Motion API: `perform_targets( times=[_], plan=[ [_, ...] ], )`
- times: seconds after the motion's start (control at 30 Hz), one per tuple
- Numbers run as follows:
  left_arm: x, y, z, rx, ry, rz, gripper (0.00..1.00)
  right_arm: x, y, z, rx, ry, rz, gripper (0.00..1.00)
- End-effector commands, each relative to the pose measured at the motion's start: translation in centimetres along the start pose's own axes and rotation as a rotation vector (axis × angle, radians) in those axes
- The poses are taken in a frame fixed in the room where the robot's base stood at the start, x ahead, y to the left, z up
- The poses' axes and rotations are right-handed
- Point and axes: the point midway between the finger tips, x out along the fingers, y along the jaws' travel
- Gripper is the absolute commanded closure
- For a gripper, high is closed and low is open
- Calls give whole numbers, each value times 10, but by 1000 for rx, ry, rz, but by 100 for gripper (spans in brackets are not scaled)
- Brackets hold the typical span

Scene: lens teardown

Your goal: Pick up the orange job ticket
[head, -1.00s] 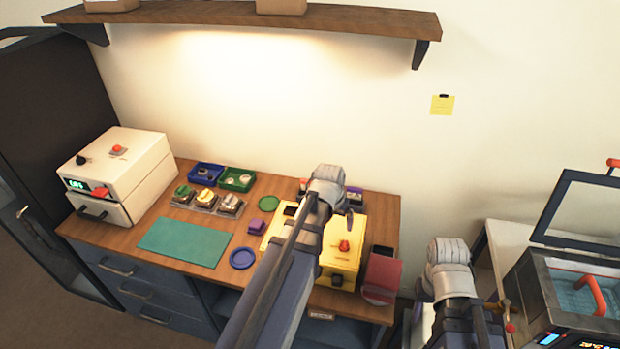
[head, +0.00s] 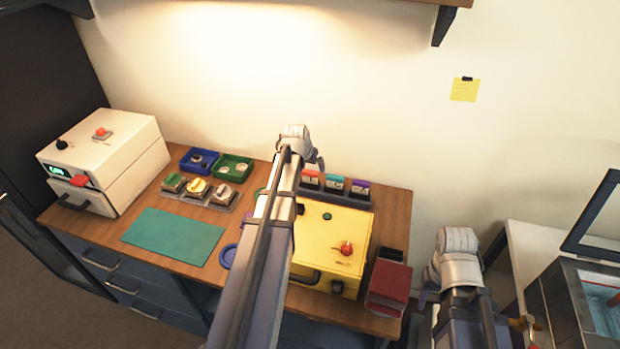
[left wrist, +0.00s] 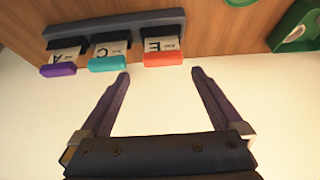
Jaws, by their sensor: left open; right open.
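The orange job ticket (left wrist: 163,59) has a bright orange-red edge and a white face marked E. It stands at one end of a dark rack (left wrist: 115,23); in the head view the ticket (head: 310,179) is at the rack's left end, right by my left wrist. My left gripper (left wrist: 160,73) is open and empty. In the left wrist view the ticket shows just beyond its fingertips, between them and nearer the right finger. In the head view my arm mostly hides this gripper. My right gripper (head: 424,295) is only partly visible at the lower right, away from the rack.
Teal (left wrist: 108,63) and purple (left wrist: 58,70) tickets stand in the same rack. A yellow box (head: 335,240) is in front of the rack. Green (head: 232,168) and blue (head: 197,160) trays lie to the left. The wall is close behind the rack.

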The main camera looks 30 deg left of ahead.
Motion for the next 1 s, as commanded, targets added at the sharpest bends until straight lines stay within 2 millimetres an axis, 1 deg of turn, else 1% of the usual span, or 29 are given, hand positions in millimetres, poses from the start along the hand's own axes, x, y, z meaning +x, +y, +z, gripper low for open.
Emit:
perform_targets(
  times=[0.03, 0.1, 0.27, 0.37, 0.47, 0.73, 0.83, 1.0],
  plan=[
    [10, 0, 1, 0, 0, 0, 0, 10, -1, -1, 0, 0, 0, 50],
    [15, 0, 1, 0, -1, 0, 0, 14, -1, -1, 0, 0, 0, 50],
    [14, 0, 0, 0, -1, 0, 0, 12, -1, -1, 0, 0, 0, 50],
    [19, -1, 1, 0, -1, 0, 0, 17, -2, -1, 0, 0, 0, 50],
    [29, -2, 2, 0, -1, 0, 0, 26, -2, -2, 0, 0, 0, 50],
    [64, -5, 3, 0, -1, 0, 0, 56, -5, -4, 0, 0, 0, 50],
    [67, -5, 2, 0, -1, 0, 0, 59, -6, -4, 0, 0, 0, 50],
    [65, -5, 2, 0, -1, 0, 0, 57, -6, -4, 0, 0, 0, 50]
  ],
)
